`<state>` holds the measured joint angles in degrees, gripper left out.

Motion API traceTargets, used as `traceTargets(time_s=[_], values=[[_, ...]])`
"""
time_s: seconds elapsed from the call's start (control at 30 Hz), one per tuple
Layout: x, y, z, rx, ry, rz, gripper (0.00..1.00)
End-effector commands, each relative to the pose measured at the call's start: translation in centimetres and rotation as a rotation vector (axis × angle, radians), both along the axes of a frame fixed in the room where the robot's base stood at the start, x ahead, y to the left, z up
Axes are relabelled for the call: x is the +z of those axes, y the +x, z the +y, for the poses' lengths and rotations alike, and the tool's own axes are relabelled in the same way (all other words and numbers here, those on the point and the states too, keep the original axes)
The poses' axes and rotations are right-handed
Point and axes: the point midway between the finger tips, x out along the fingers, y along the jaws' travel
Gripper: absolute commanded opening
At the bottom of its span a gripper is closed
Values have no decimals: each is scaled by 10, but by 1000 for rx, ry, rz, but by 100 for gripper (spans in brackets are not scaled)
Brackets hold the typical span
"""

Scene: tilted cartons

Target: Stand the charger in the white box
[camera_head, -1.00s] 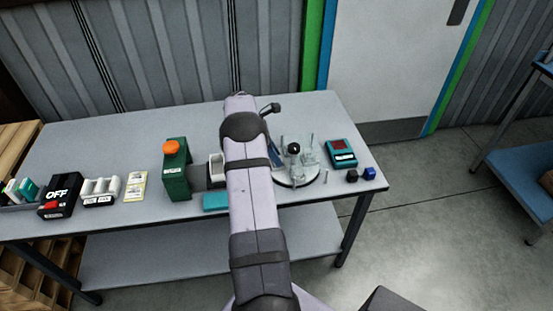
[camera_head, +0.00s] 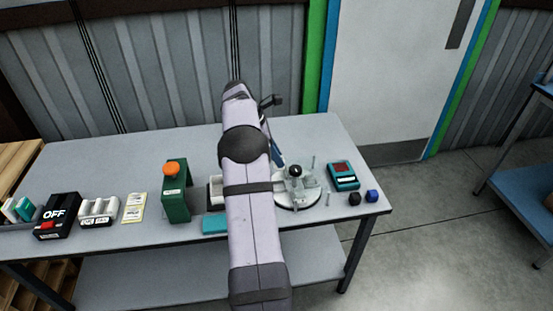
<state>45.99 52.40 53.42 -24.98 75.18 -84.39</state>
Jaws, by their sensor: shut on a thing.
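The white box (camera_head: 214,190) stands on the table just left of my arm, which covers its right part. It looks upright, with a pale rim and a dark inside. A slim dark blue piece with a pale edge (camera_head: 277,153) shows just right of my arm, above the round clear stand. It may be part of the charger, but I cannot tell. My gripper's fingers are hidden behind my arm, so their hold does not show.
A green holder with an orange top (camera_head: 176,195) stands left of the box, and a teal block (camera_head: 214,224) lies in front. Right are the round stand (camera_head: 297,190) with a black knob, a teal device (camera_head: 343,175) and two small cubes. A black OFF box (camera_head: 57,216) stands far left.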

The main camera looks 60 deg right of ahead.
Motion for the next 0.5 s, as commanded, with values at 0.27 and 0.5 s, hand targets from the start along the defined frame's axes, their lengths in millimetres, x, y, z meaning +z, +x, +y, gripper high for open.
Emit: traceTargets(time_s=[0.27,0.5], values=[[34,14,10,31,-1,-1,6],[74,34,33,87,1,2,6]])
